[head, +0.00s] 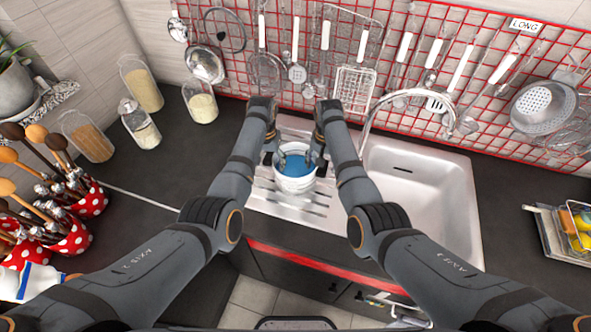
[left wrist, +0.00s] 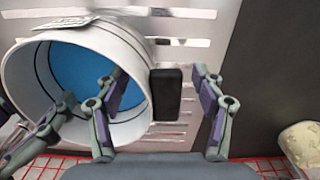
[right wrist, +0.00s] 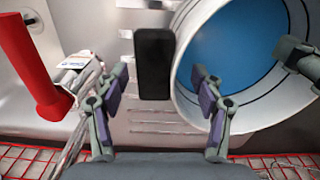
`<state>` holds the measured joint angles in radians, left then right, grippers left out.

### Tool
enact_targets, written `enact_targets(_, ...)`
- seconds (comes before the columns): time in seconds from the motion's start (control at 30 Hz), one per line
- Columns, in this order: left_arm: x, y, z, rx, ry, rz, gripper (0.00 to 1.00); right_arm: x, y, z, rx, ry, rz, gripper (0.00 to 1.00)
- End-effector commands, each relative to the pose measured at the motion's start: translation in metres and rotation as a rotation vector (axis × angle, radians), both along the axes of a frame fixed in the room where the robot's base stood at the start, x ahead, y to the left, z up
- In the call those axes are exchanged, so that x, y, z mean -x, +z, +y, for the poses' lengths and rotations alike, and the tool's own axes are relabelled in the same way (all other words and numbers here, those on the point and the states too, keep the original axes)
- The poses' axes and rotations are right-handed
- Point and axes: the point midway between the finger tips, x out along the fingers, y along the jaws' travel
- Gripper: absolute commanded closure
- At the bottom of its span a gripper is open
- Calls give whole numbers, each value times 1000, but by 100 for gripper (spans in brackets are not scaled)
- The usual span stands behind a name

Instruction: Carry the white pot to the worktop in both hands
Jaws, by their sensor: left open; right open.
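The white pot (head: 296,183), blue inside, stands upright on the ribbed drainboard of the sink. Its black handles show in the left wrist view (left wrist: 166,93) and the right wrist view (right wrist: 154,64). My left gripper (left wrist: 160,86) is open, its fingers apart on either side of the left handle, one finger over the pot's opening. My right gripper (right wrist: 160,82) is open in the same way at the other handle, one finger over the opening. Neither gripper grips a handle. In the head view my forearms hide part of the grippers. The dark worktop (head: 160,178) lies left of the sink.
The sink basin (head: 420,190) and curved faucet (head: 372,110) are to the right. Glass jars (head: 142,84) stand at the back left, polka-dot utensil pots (head: 88,200) at the left. Utensils hang on the red grid (head: 400,40) behind. Worktop between the jars and sink is clear.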

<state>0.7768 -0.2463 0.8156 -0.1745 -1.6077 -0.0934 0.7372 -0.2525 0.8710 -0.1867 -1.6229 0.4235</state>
Motion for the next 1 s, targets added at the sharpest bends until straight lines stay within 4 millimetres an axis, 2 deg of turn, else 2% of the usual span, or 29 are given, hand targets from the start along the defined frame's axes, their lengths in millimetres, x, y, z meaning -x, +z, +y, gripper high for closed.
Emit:
enact_targets(0.27, 0, -1, 0, 0, 0, -1, 31, 0, -1, 0, 0, 0, 0, 32)
enact_targets(0.77, 0, -1, 0, -1, 0, -1, 98, 0, -1, 0, 1, 0, 0, 99)
enact_targets(1.0, 0, -1, 1, -2, 0, -1, 100, 0, -1, -1, 2, -1, 1, 100)
